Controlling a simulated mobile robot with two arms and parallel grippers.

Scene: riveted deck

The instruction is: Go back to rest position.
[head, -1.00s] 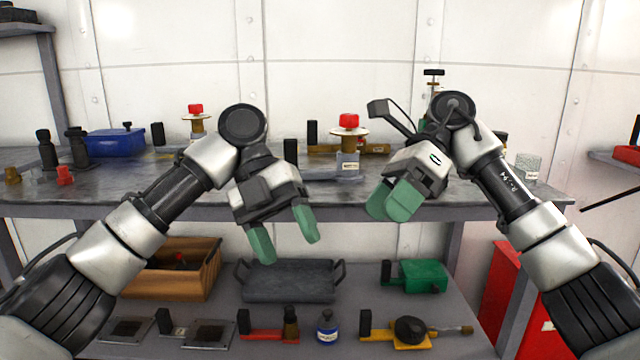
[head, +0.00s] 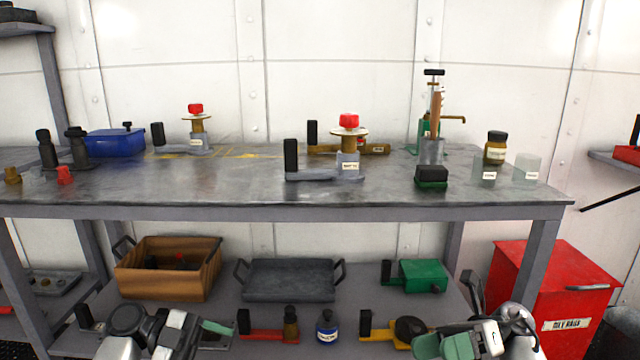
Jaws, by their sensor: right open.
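My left gripper (head: 218,328) is low in the head view, left of the middle, in front of the lower shelf. One green fingertip shows and points right; I cannot tell how far apart its fingers are. My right gripper (head: 440,346) is at the bottom edge, right of the middle, with green fingers pointing left. It is open and I see nothing in it. Both arms are folded low, and most of them is out of the picture.
The workbench (head: 330,212) holds a hand pump (head: 436,115), jars and red-knobbed fittings. The lower shelf carries a wooden crate (head: 205,270), a grey tray (head: 290,280), a green box (head: 422,274) and a blue bottle (head: 327,327). A red bin (head: 560,285) stands right.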

